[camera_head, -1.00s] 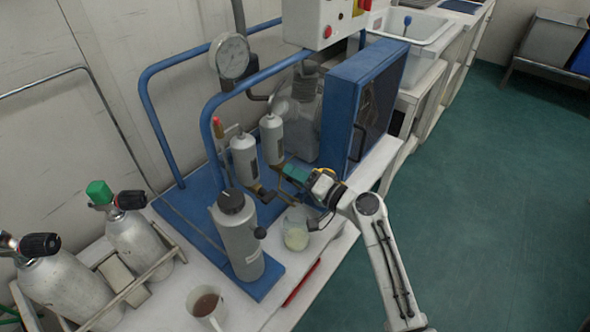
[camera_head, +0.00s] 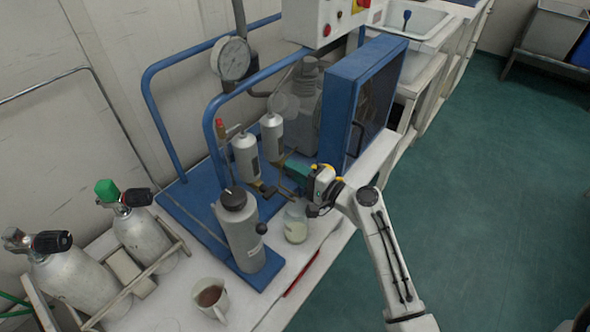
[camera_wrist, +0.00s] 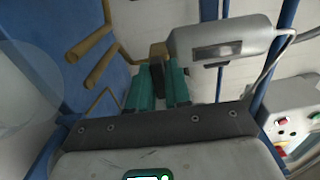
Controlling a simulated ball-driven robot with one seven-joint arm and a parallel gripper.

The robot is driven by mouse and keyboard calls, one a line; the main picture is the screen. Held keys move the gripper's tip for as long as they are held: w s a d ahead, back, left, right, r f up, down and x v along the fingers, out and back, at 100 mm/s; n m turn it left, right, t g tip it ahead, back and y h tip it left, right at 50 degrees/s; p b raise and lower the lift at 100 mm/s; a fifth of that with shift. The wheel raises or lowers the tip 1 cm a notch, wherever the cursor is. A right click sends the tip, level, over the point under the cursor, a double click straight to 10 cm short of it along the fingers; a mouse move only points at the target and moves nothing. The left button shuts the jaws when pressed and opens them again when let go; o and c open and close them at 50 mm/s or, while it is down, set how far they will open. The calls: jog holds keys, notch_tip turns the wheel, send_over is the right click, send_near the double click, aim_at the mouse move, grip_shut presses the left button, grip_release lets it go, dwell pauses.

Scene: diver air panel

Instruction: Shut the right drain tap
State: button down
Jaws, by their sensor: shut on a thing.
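The right filter cylinder (camera_head: 272,138), light grey with a dark label, hangs upright on the blue panel. It also shows in the wrist view (camera_wrist: 225,40), lying sideways in the picture. The right drain tap, a small brass-brown fitting (camera_wrist: 158,52), is at its lower end. My gripper (camera_wrist: 157,72) has teal fingers, shut on this tap, one finger on each side. In the head view my gripper (camera_head: 287,166) reaches in from the right below the cylinder, and its fingers largely hide the tap. The exact angle of the tap's handle cannot be told.
The left filter cylinder (camera_head: 246,156) stands close beside, with brass fittings below. A grey canister (camera_head: 240,232) and a glass jar (camera_head: 296,226) stand in front, the jar right under my wrist. A mug (camera_head: 210,299) sits at the front.

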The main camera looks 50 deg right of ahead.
jog(key=c, duration=1.1)
grip_release()
jog(key=shift+c, duration=0.2)
jog(key=shift+s, duration=0.1)
jog(key=s, duration=1)
jog(key=shift+s+d+b, duration=0.25)
jog(key=shift+s+b, duration=0.05)
jog(key=shift+s, duration=0.05)
